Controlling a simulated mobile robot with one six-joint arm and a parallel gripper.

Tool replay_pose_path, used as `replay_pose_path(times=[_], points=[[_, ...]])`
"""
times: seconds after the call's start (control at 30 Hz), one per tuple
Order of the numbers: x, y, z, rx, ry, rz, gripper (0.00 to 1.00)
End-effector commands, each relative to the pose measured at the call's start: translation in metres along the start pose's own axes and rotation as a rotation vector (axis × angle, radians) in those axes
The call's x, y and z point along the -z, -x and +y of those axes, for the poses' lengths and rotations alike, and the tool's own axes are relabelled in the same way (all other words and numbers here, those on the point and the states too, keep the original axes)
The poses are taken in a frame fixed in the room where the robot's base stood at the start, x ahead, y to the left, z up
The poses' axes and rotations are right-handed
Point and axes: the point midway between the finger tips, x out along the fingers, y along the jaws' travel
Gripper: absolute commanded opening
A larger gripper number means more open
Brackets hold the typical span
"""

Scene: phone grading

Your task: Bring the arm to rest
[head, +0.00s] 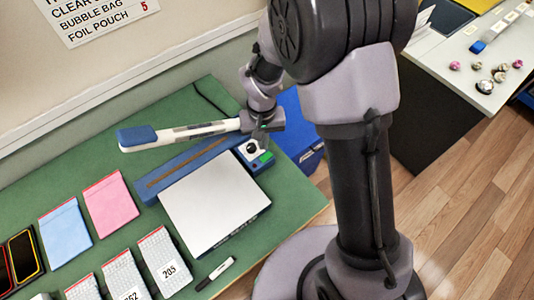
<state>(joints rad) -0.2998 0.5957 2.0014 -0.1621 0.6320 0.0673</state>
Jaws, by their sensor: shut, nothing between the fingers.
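My arm rises at the right of the head view and reaches over the back of the green bench. My gripper (262,137) points down just above or behind the knob end of the sealer; its fingertips are small and partly hidden. It is shut with nothing seen in it. I cannot tell whether it touches the sealer.
The blue sealer (177,175) has its white lever (190,132) raised. A white flat box (215,202), pink pouch (110,204), blue pouch (65,233), bubble bags (163,262), phones (24,256) and marker (215,274) lie on the green mat (208,98). A white table (430,55) stands at right.

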Motion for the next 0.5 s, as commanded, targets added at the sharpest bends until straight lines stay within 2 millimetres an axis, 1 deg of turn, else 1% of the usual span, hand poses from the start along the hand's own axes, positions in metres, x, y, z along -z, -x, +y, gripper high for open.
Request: replay_pose_path(times=[0.17, 0.23, 0.27, 0.37, 0.4, 0.47, 0.5], points=[[0.000, 0.000, 0.000, 0.000, 0.000, 0.000, 0.00], [0.001, 0.005, 0.002, 0.005, -0.010, 0.012, 0.00], [0.000, 0.012, 0.004, 0.010, -0.021, 0.024, 0.00], [-0.009, 0.054, 0.022, 0.047, -0.100, 0.102, 0.00], [-0.021, 0.075, 0.032, 0.068, -0.142, 0.144, 0.00], [-0.045, 0.102, 0.046, 0.102, -0.211, 0.208, 0.00], [-0.064, 0.117, 0.054, 0.125, -0.252, 0.250, 0.00]])
